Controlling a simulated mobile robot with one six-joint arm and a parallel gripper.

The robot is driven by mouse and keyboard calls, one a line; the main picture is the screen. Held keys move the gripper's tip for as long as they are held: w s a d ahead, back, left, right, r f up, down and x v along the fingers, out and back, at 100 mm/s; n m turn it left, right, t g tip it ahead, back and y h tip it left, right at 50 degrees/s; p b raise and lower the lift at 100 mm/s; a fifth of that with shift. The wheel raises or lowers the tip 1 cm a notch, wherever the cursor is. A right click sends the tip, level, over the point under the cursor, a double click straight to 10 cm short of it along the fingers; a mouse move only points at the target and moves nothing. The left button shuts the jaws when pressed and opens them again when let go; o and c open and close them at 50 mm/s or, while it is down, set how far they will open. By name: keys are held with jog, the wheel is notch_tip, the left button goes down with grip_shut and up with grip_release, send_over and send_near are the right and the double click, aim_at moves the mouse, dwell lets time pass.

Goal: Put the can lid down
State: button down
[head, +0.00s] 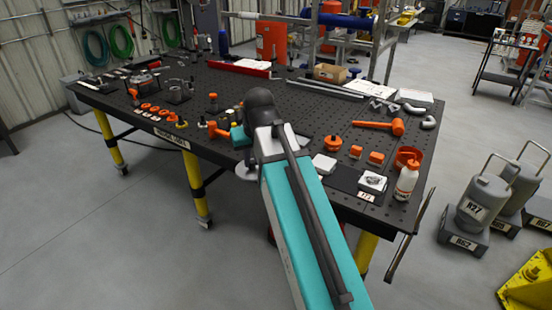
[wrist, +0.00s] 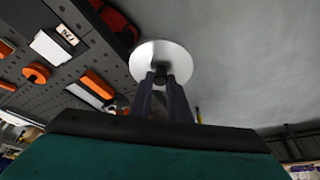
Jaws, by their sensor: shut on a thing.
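The can lid is a round, pale metal disc (wrist: 160,60) with a small dark knob at its middle. In the wrist view my gripper (wrist: 161,82) is shut on this knob, and the disc lies just beyond the fingertips. The lid appears off the table's front edge, with grey floor behind it. In the head view a pale sliver of the lid (head: 246,173) shows left of my arm, by the table's front edge. My arm hides the rest of it and the fingers there.
The dark perforated table (head: 240,95) holds orange parts, an orange mallet (head: 382,126), a white bottle (head: 407,181) and an orange bowl (head: 408,157). A white block (head: 324,164) sits near the front edge. Grey canisters (head: 485,202) stand right. The floor at front left is clear.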

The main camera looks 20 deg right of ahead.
aim_at(239, 170)
jog(key=a+f+b, duration=0.1)
jog(key=w+a+f+b, duration=0.1)
jog(key=f, duration=0.1)
jog(key=a+f+b, duration=0.1)
jog(key=f, duration=0.1)
jog(key=shift+w+a+b, duration=0.3)
jog(key=shift+a, duration=0.2)
